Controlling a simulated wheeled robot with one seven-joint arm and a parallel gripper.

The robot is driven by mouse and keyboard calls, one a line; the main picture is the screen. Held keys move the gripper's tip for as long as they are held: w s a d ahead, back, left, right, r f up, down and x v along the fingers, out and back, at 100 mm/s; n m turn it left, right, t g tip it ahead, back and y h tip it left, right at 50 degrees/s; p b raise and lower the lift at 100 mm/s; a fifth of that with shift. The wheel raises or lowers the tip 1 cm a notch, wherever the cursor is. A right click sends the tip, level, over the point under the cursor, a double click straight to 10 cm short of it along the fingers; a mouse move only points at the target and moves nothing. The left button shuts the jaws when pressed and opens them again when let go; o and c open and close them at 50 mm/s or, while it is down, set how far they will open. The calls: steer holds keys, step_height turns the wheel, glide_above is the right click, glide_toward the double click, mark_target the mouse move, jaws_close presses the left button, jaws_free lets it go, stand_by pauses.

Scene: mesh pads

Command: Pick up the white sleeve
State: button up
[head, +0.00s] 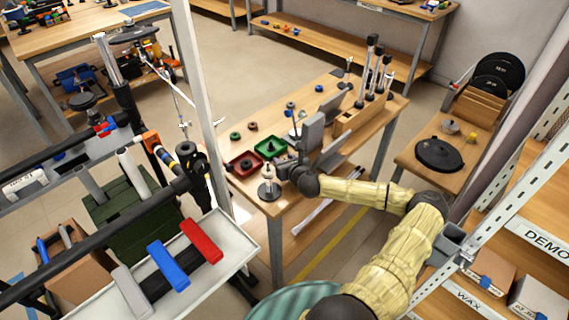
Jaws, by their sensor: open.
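A small pale upright piece (268,173), which may be the white sleeve, stands on a dark round base at the near left corner of the wooden workbench (262,205). It is too small to tell its exact shape. My arm reaches in from the lower right over the bench. My gripper (281,167) is open, just to the right of the pale piece and close to it. Whether they touch cannot be told. The fingertips are small and partly hidden by the wrist.
A red tray (231,170) and a green tray (270,157) lie just behind the gripper. A wooden block with dark upright tools (360,118) stands at the bench's right. A white post (196,80) rises left of the bench. A cart tray (235,245) holds coloured bars.

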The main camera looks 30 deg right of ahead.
steer(key=shift+c, duration=0.4)
jaws_close()
step_height(320, 180, up, 10)
stand_by(0.4)
stand_by(0.4)
